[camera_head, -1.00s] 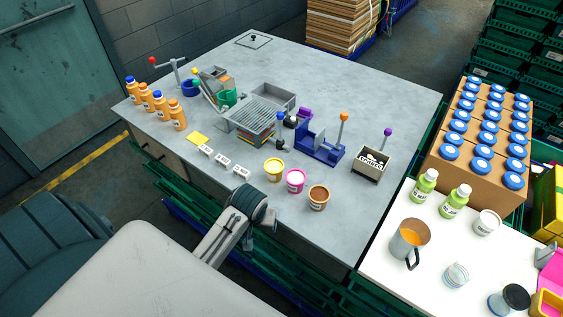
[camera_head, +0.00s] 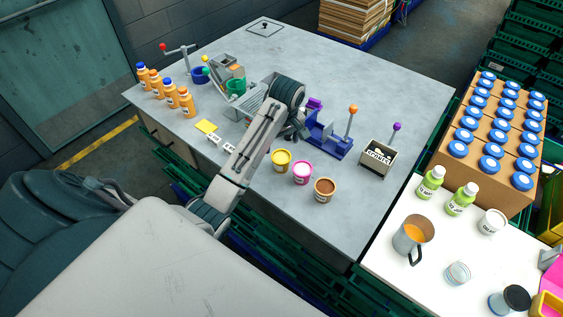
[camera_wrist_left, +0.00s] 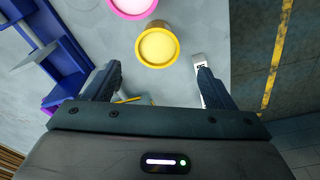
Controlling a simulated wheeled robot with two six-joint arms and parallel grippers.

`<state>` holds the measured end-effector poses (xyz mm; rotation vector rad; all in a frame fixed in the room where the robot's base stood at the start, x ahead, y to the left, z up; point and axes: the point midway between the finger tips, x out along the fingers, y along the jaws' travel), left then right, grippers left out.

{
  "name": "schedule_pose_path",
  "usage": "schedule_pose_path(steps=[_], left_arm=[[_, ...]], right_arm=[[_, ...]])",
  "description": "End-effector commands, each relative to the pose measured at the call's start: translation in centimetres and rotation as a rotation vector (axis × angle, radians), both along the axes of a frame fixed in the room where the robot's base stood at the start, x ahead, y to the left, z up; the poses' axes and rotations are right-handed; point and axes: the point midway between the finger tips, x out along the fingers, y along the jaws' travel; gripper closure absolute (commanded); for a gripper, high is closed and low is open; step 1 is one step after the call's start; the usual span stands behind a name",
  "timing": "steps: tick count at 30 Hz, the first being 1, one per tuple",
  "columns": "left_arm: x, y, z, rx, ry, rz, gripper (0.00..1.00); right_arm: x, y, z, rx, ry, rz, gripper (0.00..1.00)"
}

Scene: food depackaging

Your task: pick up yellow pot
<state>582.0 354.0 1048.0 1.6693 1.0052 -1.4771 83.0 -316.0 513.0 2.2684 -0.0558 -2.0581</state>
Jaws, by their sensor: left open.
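The yellow pot (camera_head: 281,161) stands upright near the front edge of the grey table, beside the pink pot (camera_head: 302,172). In the left wrist view the yellow pot (camera_wrist_left: 158,47) shows from above, just beyond and between my fingertips, with the pink pot (camera_wrist_left: 132,5) behind it. My left gripper (camera_head: 299,131) is above the table, behind the pot in the head view. It also shows in the left wrist view (camera_wrist_left: 157,78), with its two fingers wide apart and nothing held. My right gripper is not in view.
A brown pot (camera_head: 324,190) stands right of the pink one. A blue fixture (camera_head: 327,142) with an orange-knobbed lever is to the right. The table's right front is clear.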

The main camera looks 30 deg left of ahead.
Motion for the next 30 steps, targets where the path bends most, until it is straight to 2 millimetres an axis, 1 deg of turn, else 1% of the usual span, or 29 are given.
schedule_pose_path(steps=[2,5,12,14,16,19,22,26,27,30], left_arm=[[0.3,0.1,0.1,-0.002,0.003,0.016,0.22],[0.4,0.2,-0.5,-0.003,0.003,0.02,0.22],[0.5,0.5,-3.2,-0.002,0.003,0.018,0.22],[0.5,0.6,-3.8,-0.003,0.007,0.018,0.22],[0.6,0.6,-4.8,-0.003,0.006,0.018,0.22],[0.6,0.7,-5.4,-0.002,0.004,0.017,0.22],[0.7,0.6,-6.2,-0.003,0.006,0.017,0.22],[0.8,0.6,-8.0,-0.004,0.008,0.017,0.22],[0.9,0.7,-8.7,-0.003,0.007,0.018,0.22],[1.0,0.8,-9.9,-0.002,0.004,0.017,0.22]], right_arm=[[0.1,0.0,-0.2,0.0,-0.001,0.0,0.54],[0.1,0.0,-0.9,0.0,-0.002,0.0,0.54],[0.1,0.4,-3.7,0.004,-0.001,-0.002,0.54],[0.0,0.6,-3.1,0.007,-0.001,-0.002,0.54],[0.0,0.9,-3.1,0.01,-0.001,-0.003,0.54],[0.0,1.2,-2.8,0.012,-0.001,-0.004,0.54],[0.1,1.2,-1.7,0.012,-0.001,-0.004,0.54],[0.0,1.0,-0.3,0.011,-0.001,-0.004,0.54],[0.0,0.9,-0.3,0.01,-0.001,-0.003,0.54],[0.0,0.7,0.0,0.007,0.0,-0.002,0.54]])
